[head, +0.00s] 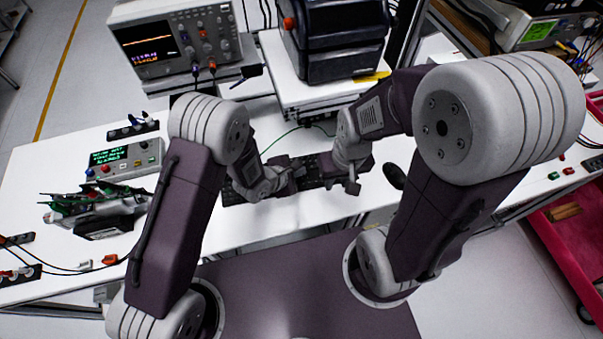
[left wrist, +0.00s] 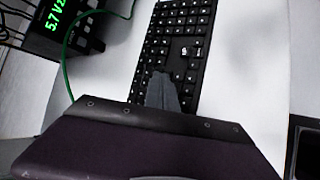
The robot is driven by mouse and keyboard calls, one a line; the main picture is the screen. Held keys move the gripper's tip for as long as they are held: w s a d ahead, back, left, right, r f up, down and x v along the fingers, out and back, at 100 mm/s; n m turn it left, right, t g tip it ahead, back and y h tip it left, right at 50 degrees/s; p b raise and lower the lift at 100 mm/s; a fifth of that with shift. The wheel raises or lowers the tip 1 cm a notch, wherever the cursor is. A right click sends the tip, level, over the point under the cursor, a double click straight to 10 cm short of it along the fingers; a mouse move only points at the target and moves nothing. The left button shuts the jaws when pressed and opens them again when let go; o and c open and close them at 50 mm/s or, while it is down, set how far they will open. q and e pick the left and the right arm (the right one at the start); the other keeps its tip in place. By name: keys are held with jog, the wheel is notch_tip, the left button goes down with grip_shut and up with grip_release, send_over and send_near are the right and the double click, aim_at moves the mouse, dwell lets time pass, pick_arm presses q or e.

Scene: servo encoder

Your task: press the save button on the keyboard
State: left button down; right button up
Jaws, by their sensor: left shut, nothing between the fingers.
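The black keyboard (head: 232,194) lies on the white bench, partly hidden by my arms in the head view. In the left wrist view the keyboard (left wrist: 172,35) runs up from behind my gripper. A larger dark key with pale marks (left wrist: 191,50) stands out among its keys; the marks are too small to read, so I cannot tell if it is the save button. My left gripper (left wrist: 162,84) is shut and empty, its fingertips over the keyboard's lower keys; contact is unclear. It also shows in the head view (head: 297,170). My right gripper (head: 353,187) is by the keyboard's right end, its jaw state unclear.
A black mouse (head: 394,175) lies right of the keyboard. A green cable (left wrist: 68,50) runs left of it, near a box with a green display (left wrist: 60,14). An oscilloscope (head: 175,38) stands behind. Bare bench lies in front of the keyboard.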

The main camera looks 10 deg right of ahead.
pick_arm(q)
jog(key=shift+f, duration=0.15)
dwell(0.4)
jog(key=shift+r+p, duration=0.75)
jog(key=shift+r, duration=0.05)
notch_tip(320, 180, up, 5)
jog(key=p, duration=0.5)
jog(key=shift+r, duration=0.15)
dwell(0.3)
